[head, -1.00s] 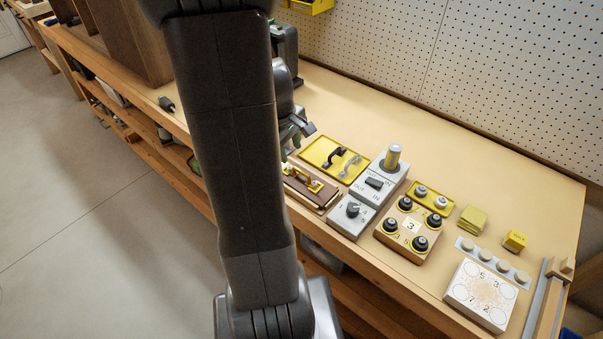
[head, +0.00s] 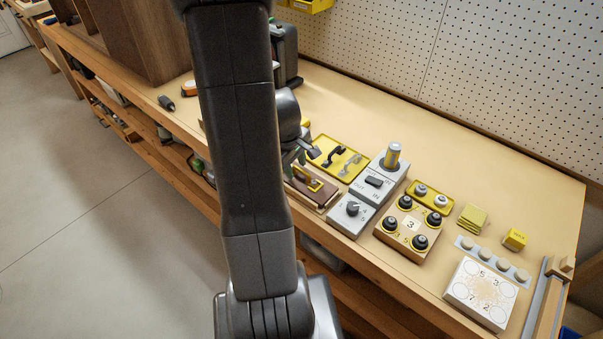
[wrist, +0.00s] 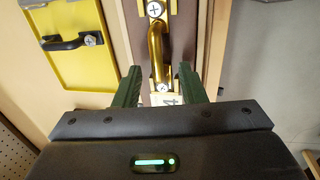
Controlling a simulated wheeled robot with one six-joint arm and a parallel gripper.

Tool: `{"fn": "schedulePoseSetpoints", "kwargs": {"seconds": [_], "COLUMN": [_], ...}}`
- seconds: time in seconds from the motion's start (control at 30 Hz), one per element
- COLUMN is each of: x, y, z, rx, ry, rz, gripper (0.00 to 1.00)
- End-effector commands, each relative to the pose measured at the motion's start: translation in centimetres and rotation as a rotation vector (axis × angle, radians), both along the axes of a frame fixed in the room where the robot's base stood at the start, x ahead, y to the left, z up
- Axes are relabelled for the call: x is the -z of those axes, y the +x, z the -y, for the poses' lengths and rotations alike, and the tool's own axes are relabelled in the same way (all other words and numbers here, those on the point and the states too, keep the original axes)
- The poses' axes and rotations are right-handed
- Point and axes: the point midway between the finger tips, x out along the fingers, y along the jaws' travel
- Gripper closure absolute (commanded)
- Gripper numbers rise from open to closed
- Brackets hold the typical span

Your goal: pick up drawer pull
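A brass drawer pull (wrist: 157,42) is screwed or set on a brown drawer front (wrist: 187,12); it also shows in the head view (head: 314,184). My gripper (wrist: 159,70) is open, with one green finger on each side of the pull's near part. I cannot tell whether the fingers touch it. In the head view my gripper (head: 305,153) hangs just above the drawer front, partly behind my arm. A black pull (wrist: 70,42) and a grey pull (head: 350,165) lie on a yellow tray (wrist: 85,73) beside the drawer front.
A grey switch box (head: 373,182) with an upright yellow-and-grey cylinder stands right of the drawer front. Further right are a knob board (head: 411,227) and a white numbered board (head: 482,294). The bench (head: 440,150) is clear toward the pegboard wall.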

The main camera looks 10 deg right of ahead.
Motion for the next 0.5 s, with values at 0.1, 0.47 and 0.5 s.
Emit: {"fn": "schedulePoseSetpoints", "kwargs": {"seconds": [0.1,0.47,0.5], "x": [-0.02,-0.01,-0.01], "y": [0.0,0.0,0.0], "z": [0.0,0.0,0.0], "rx": [0.0,0.0,0.0], "ry": [0.0,0.0,0.0], "rz": [0.0,0.0,0.0], "gripper": [0.87,1.0,1.0]}}
